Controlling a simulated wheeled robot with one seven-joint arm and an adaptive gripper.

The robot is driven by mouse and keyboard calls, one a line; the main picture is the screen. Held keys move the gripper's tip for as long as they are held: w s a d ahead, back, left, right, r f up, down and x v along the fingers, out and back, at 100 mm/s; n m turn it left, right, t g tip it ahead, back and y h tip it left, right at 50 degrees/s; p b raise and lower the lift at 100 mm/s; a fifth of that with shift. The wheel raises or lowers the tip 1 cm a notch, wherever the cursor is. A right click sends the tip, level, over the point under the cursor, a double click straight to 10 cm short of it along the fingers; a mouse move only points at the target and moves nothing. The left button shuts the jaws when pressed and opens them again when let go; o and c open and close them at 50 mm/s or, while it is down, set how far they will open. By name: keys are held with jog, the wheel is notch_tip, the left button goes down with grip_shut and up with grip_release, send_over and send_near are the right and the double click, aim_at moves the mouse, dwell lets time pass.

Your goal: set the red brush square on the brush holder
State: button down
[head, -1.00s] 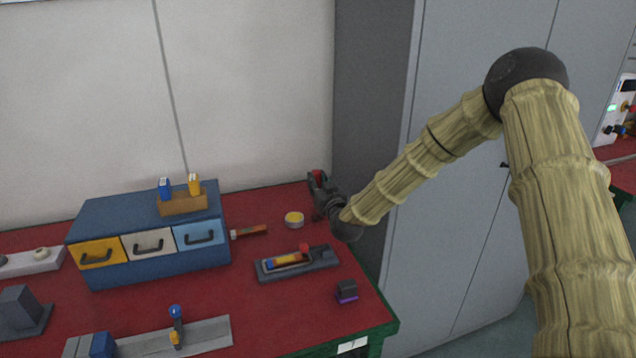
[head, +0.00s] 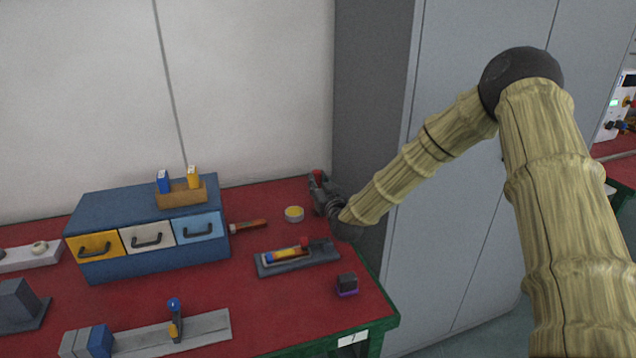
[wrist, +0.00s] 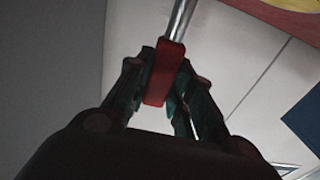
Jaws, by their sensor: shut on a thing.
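My gripper (head: 319,180) is at the back right corner of the red table, raised in front of the wall and the grey cabinet. It is shut on a red block with a metal rod, which I take for the red brush (wrist: 163,75). In the wrist view the block sits between the fingers and the rod runs out past the top edge. In the head view only a small red patch shows at the fingertips. I cannot tell for sure which thing is the brush holder; a grey base (head: 325,252) with a yellow and red piece lies in front of my gripper.
A blue drawer unit (head: 150,205) stands at the left back, with a wooden holder (head: 181,195) on top. A round yellow-topped piece (head: 294,214), a brown-red piece (head: 248,227) and a dark block (head: 347,284) lie on the table. The grey cabinet (head: 470,200) stands close behind my arm.

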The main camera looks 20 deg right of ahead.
jog(key=shift+f+b, duration=0.4)
jog(key=shift+f, duration=0.35)
jog(key=c, duration=1.2)
grip_release()
jog(key=shift+o, duration=0.2)
jog(key=shift+s, duration=0.1)
jog(key=s, duration=1.1)
jog(key=shift+s+d, duration=0.25)
jog(key=shift+s, duration=0.15)
jog(key=shift+r, duration=0.1)
